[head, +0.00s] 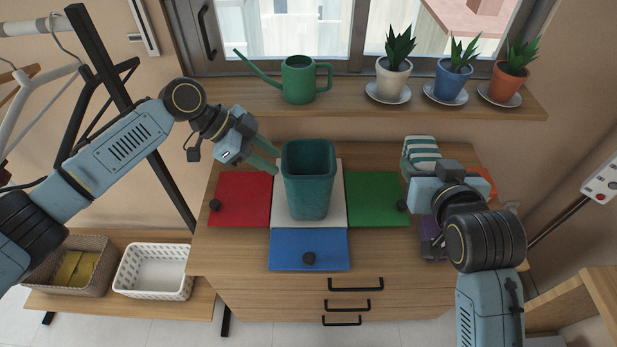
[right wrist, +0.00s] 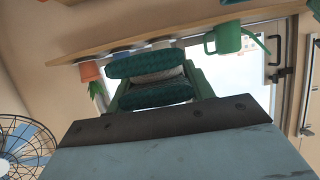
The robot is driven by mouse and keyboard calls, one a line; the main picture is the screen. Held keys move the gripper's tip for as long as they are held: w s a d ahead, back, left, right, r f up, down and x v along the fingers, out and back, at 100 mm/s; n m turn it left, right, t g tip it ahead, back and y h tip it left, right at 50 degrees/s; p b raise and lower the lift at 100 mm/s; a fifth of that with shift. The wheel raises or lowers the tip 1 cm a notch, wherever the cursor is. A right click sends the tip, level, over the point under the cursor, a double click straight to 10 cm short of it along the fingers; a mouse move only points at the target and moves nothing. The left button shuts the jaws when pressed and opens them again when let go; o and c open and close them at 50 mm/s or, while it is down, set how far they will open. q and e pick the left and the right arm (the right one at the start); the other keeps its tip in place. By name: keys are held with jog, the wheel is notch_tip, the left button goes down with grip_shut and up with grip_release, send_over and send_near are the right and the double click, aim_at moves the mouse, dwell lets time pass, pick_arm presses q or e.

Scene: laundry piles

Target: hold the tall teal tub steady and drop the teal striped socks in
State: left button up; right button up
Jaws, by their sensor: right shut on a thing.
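The tall teal tub (head: 308,190) stands upright on a pale square mat in the middle of the dresser top, with its open mouth facing up. My left gripper (head: 272,160) is at the tub's left side, its two fingers apart and pointing at the wall near the rim. I cannot tell whether they touch it. My right gripper (head: 428,165) is shut on the teal striped socks (head: 421,152), held to the right of the tub. In the right wrist view the socks (right wrist: 150,94) show as a teal and white bundle between the fingers.
Red (head: 243,198), green (head: 377,198) and blue (head: 309,250) panels with dark lumps lie around the tub. Purple (head: 431,238) and orange (head: 482,182) things are partly hidden by my right arm. A watering can (head: 299,80) and potted plants stand on the sill behind.

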aim_at(298, 179)
pick_arm(q)
jog(key=b+x, duration=0.5)
jog(key=x, duration=0.4)
jog(key=shift+s+f, duration=0.15)
jog(key=shift+d+f+b, duration=0.45)
jog(key=shift+d, duration=0.15)
jog(key=shift+c, duration=0.4)
grip_shut()
jog(key=shift+f, duration=0.1)
